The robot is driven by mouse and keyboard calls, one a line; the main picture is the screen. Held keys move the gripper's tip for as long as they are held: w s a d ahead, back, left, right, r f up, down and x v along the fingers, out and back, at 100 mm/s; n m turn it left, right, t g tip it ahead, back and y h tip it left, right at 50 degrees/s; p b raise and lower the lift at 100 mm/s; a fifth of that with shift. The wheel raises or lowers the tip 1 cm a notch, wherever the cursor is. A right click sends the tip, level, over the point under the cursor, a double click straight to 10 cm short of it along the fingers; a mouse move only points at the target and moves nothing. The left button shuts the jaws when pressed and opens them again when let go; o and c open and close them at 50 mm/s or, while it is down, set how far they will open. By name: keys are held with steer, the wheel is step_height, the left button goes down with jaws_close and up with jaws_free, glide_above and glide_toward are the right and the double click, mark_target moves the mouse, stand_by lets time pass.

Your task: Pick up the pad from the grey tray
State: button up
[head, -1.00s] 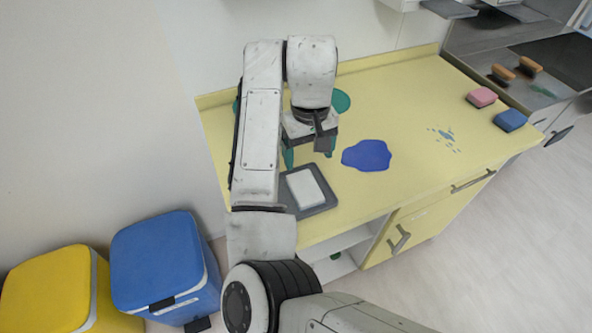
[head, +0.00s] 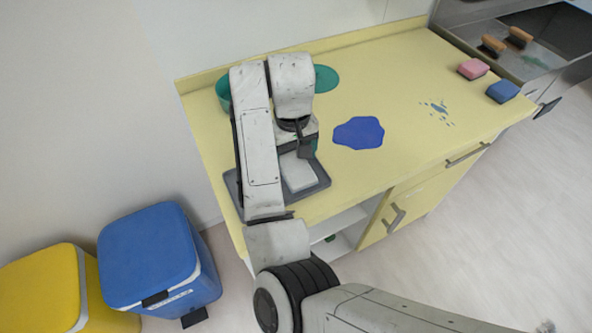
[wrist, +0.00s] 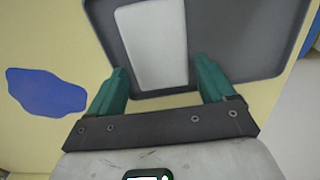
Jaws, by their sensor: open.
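The white pad (head: 298,174) lies flat in the grey tray (head: 316,190) on the yellow counter. In the wrist view the pad (wrist: 151,43) shows just beyond my fingertips, with bare tray (wrist: 240,40) to its right. My gripper (wrist: 160,78) is open and empty, its two green fingers apart. The near end of the pad lies between the fingertips in that view; I cannot tell how high above it they are.
A blue spill (head: 358,133) lies right of the tray. A pink sponge (head: 472,68) and a blue sponge (head: 502,91) sit at the counter's right end. A green round thing (head: 326,78) is behind my arm. Blue (head: 150,255) and yellow (head: 38,290) bins stand on the floor left.

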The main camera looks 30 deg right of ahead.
steer(key=shift+f, duration=0.7)
steer(key=c, duration=0.8)
steer(key=shift+r, duration=0.1)
